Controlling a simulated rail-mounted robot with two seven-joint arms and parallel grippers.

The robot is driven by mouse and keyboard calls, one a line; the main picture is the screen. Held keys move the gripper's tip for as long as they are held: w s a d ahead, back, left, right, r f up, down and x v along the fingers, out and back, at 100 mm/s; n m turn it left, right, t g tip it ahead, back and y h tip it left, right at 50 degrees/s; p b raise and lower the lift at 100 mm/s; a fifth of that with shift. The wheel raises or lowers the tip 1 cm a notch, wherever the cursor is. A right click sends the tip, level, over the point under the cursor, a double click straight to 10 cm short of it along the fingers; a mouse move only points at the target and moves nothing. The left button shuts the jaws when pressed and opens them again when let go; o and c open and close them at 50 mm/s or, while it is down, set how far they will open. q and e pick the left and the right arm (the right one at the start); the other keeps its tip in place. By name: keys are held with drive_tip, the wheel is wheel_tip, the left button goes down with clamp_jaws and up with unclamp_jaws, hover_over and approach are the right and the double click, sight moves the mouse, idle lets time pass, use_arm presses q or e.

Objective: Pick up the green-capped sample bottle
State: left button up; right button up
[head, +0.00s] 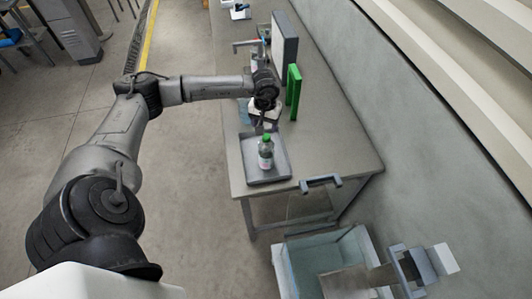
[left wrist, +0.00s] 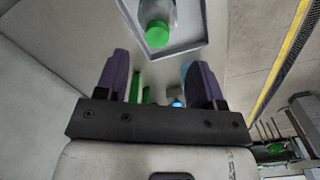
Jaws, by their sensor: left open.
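The green-capped sample bottle (head: 266,157) stands upright in a shallow grey tray (head: 254,180) near the bench's close end. My left gripper (head: 264,122) is just beyond the bottle in the head view, pointing down. In the left wrist view, its two dark fingers are spread apart with nothing between them (left wrist: 158,78). That view also shows the bottle's green cap (left wrist: 157,34) ahead of the fingertips, apart from them, and the tray's rim (left wrist: 178,51).
A green upright frame (head: 294,92) stands on the bench (head: 335,148) right of my left gripper, with a grey panel (head: 285,38) behind. A grey handle-shaped part (head: 320,183) is at the bench's close edge. An open pale bin (head: 281,270) is below. The bench's right side is clear.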

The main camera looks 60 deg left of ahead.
sight(266, 136)
use_arm(q)
drive_tip(key=shift+f, duration=1.55)
drive_tip(key=shift+w+f+p, duration=0.1)
drive_tip(key=shift+f+p, duration=0.4)
drive_tip(key=shift+p, duration=0.05)
wheel_tip(266, 136, down, 3)
drive_tip(key=shift+w+f+p, duration=0.15)
drive_tip(key=shift+p, duration=0.4)
drive_tip(key=shift+f, duration=0.5)
drive_tip(key=c, duration=0.5)
clamp_jaws()
